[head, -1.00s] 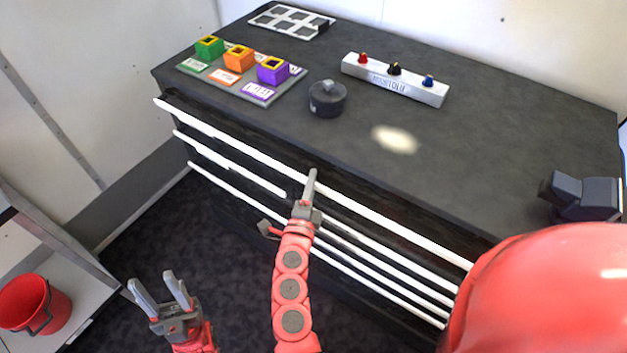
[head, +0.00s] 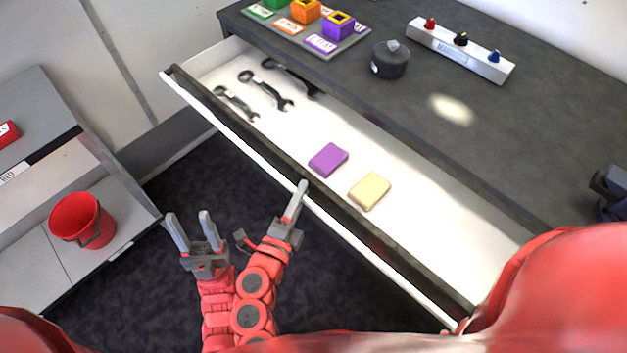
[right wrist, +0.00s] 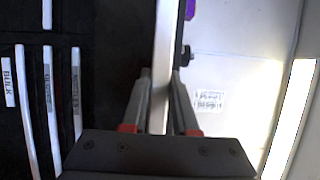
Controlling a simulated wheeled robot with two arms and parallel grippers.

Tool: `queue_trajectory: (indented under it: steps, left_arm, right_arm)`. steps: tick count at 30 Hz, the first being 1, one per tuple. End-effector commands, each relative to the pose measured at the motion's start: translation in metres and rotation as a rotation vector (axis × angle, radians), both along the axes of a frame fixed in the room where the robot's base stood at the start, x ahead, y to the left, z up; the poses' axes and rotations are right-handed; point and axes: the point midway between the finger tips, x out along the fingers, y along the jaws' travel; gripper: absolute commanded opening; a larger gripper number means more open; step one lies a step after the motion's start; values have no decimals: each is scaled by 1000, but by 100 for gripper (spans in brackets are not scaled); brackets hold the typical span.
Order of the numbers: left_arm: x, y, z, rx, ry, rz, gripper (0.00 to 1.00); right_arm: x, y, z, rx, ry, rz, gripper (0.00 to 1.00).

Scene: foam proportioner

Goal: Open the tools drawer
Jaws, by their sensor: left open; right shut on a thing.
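The tools drawer (head: 262,163) is the top drawer of the dark cabinet and is pulled well out. Inside are several dark wrenches (head: 266,88), a purple block (head: 328,159) and a pale yellow block (head: 369,190). My right gripper (head: 302,188) is shut on the drawer's front bar near its middle. The right wrist view shows its two fingers (right wrist: 160,95) on either side of the pale front strip. The inner finger is partly hidden in the head view. My left gripper (head: 191,222) is open and empty, left of the drawer over the floor.
On the dark countertop (head: 520,140) stand coloured blocks on a labelled board (head: 310,38), a round black object (head: 389,60) and a white block with three knobs (head: 460,50). A red bucket (head: 82,220) is on the left shelf unit. Lower drawers with label strips (right wrist: 48,80) look shut.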

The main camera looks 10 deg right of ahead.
Motion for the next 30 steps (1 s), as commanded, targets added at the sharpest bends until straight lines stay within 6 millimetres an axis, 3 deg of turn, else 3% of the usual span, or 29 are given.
queue_trajectory:
  steps: [16,17,21,30]
  left_arm:
    - [0,0,1,0,0,0,50]
    - [0,0,1,0,0,0,50]
    - [0,0,1,0,0,0,50]
    - [0,0,1,0,0,0,50]
  right_arm:
    - [-6,8,0,2,0,0,0]
    - [-6,8,0,2,0,0,31]
    - [-6,8,0,1,0,0,56]
    - [-6,8,0,1,0,-1,57]
